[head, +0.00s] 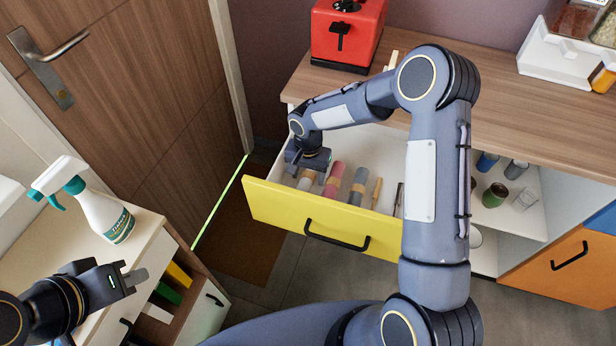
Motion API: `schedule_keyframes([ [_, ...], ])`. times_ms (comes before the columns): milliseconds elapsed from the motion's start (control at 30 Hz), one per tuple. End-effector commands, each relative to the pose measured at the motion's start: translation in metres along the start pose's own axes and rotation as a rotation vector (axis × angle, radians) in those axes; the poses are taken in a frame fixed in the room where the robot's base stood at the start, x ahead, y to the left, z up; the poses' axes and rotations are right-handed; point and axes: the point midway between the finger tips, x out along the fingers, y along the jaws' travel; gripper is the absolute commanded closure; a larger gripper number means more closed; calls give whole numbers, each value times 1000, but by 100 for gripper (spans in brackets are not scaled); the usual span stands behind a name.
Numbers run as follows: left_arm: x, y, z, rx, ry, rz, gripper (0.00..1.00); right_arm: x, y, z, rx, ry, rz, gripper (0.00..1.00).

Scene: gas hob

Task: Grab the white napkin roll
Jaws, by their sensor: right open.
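A pale, whitish napkin roll with a band (306,181) lies at the left of the open yellow drawer (268,206), partly hidden by my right gripper. My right gripper (308,168) reaches down into the drawer, over the back end of this roll. It is open; whether its fingers touch the roll cannot be told. A pinkish-red roll (334,180) and a grey roll (358,186) lie to the right in the same drawer. My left gripper (132,279) is far from the drawer, at the lower left; its finger gap is unclear.
A wooden-handled utensil (376,193) and a dark-handled one (398,199) lie further right in the drawer. A spray bottle (105,215) stands on the left cabinet near my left arm. Shelved jars (494,195) sit right.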

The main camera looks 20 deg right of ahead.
Motion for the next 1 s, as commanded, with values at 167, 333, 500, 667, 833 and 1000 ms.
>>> schedule_keyframes([
  [167, 0, 0, 0, 0, 0, 0, 100, 0, 0, 0, 0, 0, 0, 52],
  [333, 0, 0, 0, 0, 0, 0, 100, -1, 0, 0, 0, 0, 0, 75],
  [500, 0, 0, 0, 0, 0, 0, 100, -1, 0, 0, 0, 0, 0, 90],
  [667, 0, 0, 0, 0, 0, 0, 100, -2, 0, 0, 0, 1, 0, 90],
  [833, 0, 0, 0, 0, 0, 0, 100, -19, 0, -1, 1, 4, -2, 90],
  [1000, 0, 0, 0, 0, 0, 0, 100, -54, -1, -1, 1, 5, -3, 90],
])
